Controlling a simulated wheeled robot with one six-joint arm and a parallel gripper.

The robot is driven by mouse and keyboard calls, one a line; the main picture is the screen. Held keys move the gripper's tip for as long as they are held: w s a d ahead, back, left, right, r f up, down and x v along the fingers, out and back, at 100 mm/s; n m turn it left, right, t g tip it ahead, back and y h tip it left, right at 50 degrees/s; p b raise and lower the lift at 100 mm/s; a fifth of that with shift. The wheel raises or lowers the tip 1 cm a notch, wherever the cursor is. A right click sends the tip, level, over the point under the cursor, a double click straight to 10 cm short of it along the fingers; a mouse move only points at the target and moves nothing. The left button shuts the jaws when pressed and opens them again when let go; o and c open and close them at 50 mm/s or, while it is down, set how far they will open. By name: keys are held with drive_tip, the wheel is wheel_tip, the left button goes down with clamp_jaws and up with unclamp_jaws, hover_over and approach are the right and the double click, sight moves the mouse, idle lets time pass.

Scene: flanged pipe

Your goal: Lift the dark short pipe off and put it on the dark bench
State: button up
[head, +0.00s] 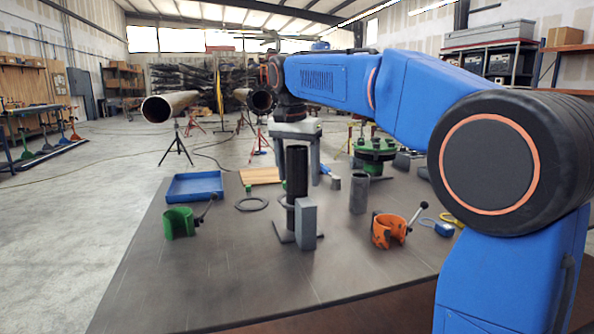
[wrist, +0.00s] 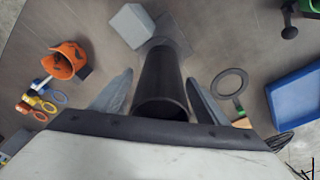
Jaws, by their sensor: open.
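The dark short pipe (head: 297,168) stands upright near the middle of the dark bench (head: 215,275), on top of a narrower dark section above a flat base plate (head: 284,232). In the wrist view the pipe (wrist: 160,85) lies between the two grey fingers of my gripper (wrist: 157,98), its round open end close to the palm. A finger is on each side, with a visible gap, so my gripper is open around the pipe and not clamped on it. In the head view my gripper (head: 296,160) comes down over the pipe's upper end.
A grey block (head: 306,225) stands against the pipe's base. Left are a green clamp (head: 180,223), a blue tray (head: 193,187) and a grey ring (head: 251,204). Right are a grey pipe (head: 359,195) and an orange clamp (head: 387,231). The bench's front left is clear.

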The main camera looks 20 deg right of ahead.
sight(299, 146)
drive_tip(key=c, duration=1.4)
drive_tip(key=shift+r, duration=0.15)
wheel_tip(299, 146, up, 10)
drive_tip(key=shift+f, duration=0.1)
drive_tip(key=shift+r, duration=2.5)
